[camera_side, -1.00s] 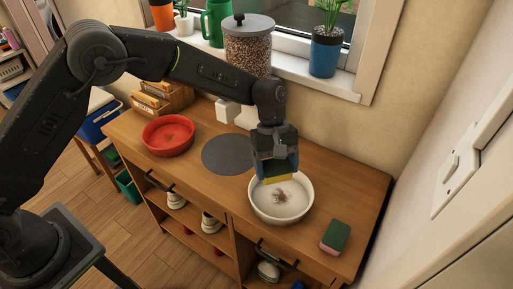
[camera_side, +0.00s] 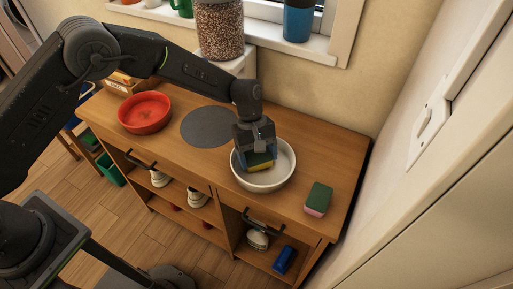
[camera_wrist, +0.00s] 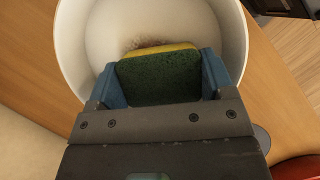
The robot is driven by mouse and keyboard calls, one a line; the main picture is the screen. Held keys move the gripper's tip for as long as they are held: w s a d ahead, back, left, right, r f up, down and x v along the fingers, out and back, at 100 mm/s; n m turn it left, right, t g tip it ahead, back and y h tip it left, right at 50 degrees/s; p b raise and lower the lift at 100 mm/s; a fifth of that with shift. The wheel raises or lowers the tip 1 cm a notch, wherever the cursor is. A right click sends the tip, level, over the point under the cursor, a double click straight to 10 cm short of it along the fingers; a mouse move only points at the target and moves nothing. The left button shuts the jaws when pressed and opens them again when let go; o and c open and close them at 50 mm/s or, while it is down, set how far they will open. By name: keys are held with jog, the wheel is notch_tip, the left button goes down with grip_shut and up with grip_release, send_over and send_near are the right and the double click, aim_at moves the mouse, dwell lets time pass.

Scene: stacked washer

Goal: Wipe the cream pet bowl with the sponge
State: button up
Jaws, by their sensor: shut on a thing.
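The cream pet bowl (camera_side: 284,172) stands on the wooden cabinet top, right of its middle. My gripper (camera_side: 257,158) is inside the bowl's opening, over its left part, shut on a yellow-and-green sponge (camera_side: 260,166). In the wrist view, the sponge (camera_wrist: 160,78) sits between the blue fingers, green face toward the camera and yellow edge toward the bowl. A brown smudge (camera_wrist: 146,44) shows on the floor of the bowl (camera_wrist: 80,42) just beyond the sponge. I cannot tell whether the sponge touches the bowl floor.
A second sponge (camera_side: 318,198), green and pink, lies right of the bowl near the front edge. A grey round mat (camera_side: 208,127) and a red bowl (camera_side: 145,112) are to the left. A jar of kibble (camera_side: 219,28) stands behind. The wall (camera_side: 410,60) closes off the right side.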

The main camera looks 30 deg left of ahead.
aim_at(269, 159)
jog(key=d, duration=0.3)
jog(key=shift+d, duration=0.2)
jog(key=shift+a, duration=1.95)
jog(key=shift+d+r, duration=0.1)
jog(key=shift+r, duration=3.85)
jog(key=shift+f, duration=0.1)
